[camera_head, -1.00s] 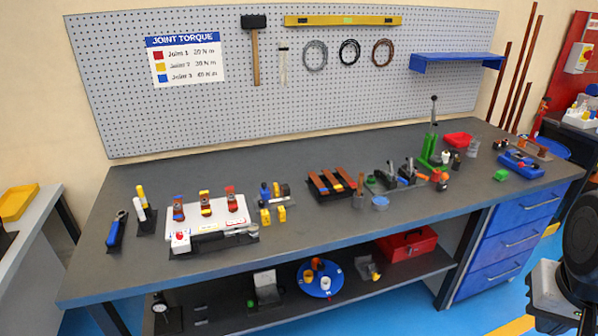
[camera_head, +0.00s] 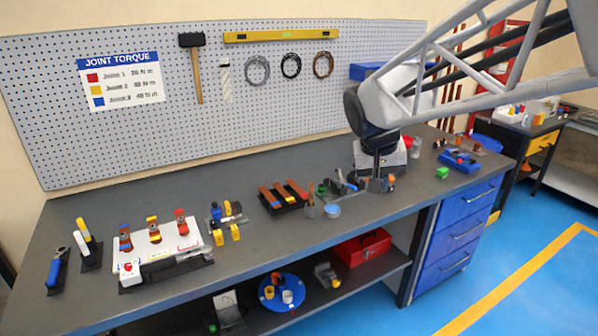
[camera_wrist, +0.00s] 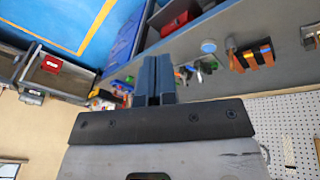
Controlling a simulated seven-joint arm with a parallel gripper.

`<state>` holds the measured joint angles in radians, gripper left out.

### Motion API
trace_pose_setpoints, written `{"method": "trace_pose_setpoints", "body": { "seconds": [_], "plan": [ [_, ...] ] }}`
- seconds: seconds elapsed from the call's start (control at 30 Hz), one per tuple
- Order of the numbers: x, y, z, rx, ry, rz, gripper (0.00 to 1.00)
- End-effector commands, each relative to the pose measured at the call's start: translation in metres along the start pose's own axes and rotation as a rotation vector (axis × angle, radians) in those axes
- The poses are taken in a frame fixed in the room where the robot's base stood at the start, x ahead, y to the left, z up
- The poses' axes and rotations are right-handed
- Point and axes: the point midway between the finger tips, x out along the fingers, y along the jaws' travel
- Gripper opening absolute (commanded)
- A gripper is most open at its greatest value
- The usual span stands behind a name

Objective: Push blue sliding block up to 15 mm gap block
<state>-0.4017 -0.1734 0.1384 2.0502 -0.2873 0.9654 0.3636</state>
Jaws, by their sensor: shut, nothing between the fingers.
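A blue piece with a red part (camera_head: 460,161) sits at the right end of the bench in the head view. A small green block (camera_head: 442,173) lies just left of it, apart from it. At this size I cannot tell which parts are the blue sliding block and the 15 mm gap block. My gripper (camera_head: 377,172) points down over the right half of the bench, left of the blue piece. In the wrist view its two dark fingers (camera_wrist: 155,62) are together and empty. My arm hides the green lever tool and the bench behind it.
Copper bars on a black rack (camera_head: 284,195) and a blue round cup (camera_head: 332,211) stand left of my gripper. A white fixture with coloured clamps (camera_head: 165,250) is further left. The pegboard (camera_head: 130,140) stands behind. Bare bench lies along the front edge.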

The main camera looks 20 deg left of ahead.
Motion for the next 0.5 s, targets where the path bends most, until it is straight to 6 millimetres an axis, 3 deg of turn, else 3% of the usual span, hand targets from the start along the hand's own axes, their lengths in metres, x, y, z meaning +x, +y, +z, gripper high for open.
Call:
{"method": "trace_pose_setpoints", "body": {
  "seconds": [0.2, 0.5],
  "plan": [
    [0.008, -0.06, -0.05, -0.045, 0.017, 0.025, 0.0],
    [0.019, -0.154, -0.107, -0.1, 0.055, 0.059, 0.0]
  ]
}}
